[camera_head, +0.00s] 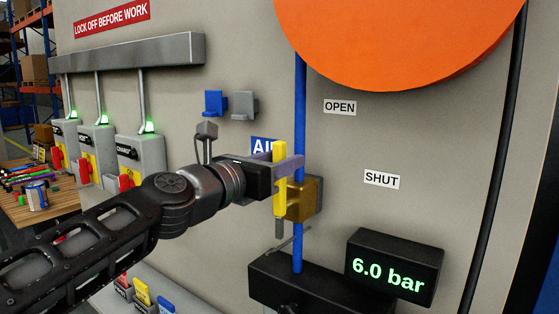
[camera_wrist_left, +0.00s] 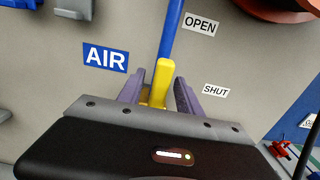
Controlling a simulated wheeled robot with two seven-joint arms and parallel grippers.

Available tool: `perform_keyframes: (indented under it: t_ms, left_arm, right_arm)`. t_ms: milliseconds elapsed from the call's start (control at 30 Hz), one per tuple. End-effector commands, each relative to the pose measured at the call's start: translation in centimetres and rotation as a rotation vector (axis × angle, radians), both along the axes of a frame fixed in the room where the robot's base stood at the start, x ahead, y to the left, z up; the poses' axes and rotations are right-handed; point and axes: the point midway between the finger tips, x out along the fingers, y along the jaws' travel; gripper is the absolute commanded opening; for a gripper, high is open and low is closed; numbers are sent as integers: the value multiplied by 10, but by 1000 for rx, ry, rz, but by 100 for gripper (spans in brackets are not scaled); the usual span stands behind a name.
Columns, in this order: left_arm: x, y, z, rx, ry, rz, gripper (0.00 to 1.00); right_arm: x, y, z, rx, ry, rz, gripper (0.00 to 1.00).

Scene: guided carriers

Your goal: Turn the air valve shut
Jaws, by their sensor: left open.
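The air valve has a yellow lever (camera_head: 280,205) standing upright in front of its brass body (camera_head: 304,200), along the blue pipe (camera_head: 299,85). The lever also shows in the left wrist view (camera_wrist_left: 160,80). My left gripper (camera_head: 283,164) is open, its purple fingers on either side of the lever's upper part. In the left wrist view my left gripper (camera_wrist_left: 158,95) has a gap to the right of the lever; I cannot tell whether the left finger touches it. The OPEN label (camera_head: 340,107) is up and right of the valve, the SHUT label (camera_head: 382,179) to its right. My right gripper is not in view.
A display (camera_head: 393,266) reads 6.0 bar below right of the valve. A large orange disc (camera_head: 400,40) is above. The blue AIR sign (camera_head: 262,146) is partly behind my gripper. Blue and grey holders (camera_head: 214,103) and lockout boxes (camera_head: 140,155) are on the panel to the left.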

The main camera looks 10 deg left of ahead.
Motion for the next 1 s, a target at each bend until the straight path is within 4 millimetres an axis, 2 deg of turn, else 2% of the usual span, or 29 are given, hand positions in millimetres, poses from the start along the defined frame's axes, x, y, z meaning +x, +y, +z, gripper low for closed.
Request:
perform_keyframes:
  t_ms: [67, 567, 1000]
  left_arm:
    - [0, 0, 0, 0, 0, 0, 41]
    - [0, 0, 0, -1, 0, 0, 0]
    - [0, 0, 0, -1, 0, 0, 0]
  right_arm:
    - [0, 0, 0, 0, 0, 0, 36]
    - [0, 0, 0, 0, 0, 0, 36]
    - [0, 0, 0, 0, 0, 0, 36]
